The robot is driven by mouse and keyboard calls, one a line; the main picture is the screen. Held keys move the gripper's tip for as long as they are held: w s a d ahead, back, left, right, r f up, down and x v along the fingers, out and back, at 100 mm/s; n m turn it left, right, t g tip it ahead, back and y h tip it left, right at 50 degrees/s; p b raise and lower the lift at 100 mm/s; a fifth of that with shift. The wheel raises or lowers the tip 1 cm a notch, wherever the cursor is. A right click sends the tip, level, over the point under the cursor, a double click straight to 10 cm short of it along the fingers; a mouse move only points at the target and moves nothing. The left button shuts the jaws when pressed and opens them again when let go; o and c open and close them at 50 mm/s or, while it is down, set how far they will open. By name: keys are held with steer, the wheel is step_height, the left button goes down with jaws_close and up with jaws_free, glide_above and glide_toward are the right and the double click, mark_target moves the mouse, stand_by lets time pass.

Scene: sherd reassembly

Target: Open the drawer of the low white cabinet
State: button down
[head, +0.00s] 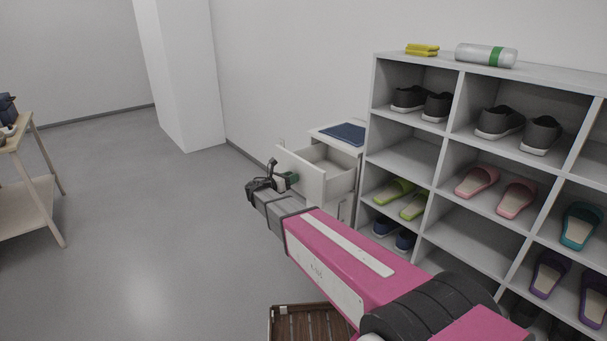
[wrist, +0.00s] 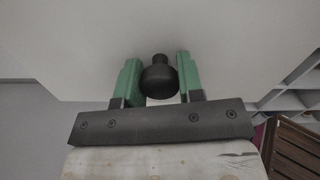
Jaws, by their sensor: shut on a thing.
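The low white cabinet (head: 345,132) stands against the wall, left of the shoe shelf, with a dark blue mat on its top. Its upper drawer (head: 302,176) is pulled out, and its inside shows from above as an empty-looking pale box. My gripper (head: 292,179) is at the drawer's front panel. In the wrist view, the green fingers of my gripper (wrist: 160,82) stand on both sides of a dark round knob (wrist: 159,80) on the white drawer front (wrist: 80,45). The gripper is shut on this knob. In the head view the knob is hidden by the gripper.
A grey shoe shelf (head: 405,150) with shoes and slippers stands close on the right; a yellow cloth (head: 422,49) and a bottle (head: 486,55) lie on top. A brown slatted crate (head: 305,322) is low in front. A wooden table (head: 28,165) is at left. The floor between is clear.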

steer(key=shift+v, duration=1.35)
steer(key=c, duration=0.8)
jaws_free()
steer(key=shift+o, duration=0.2)
steer(key=v, duration=1)
steer(key=shift+s+a, duration=0.25)
steer(key=shift+a, duration=0.05)
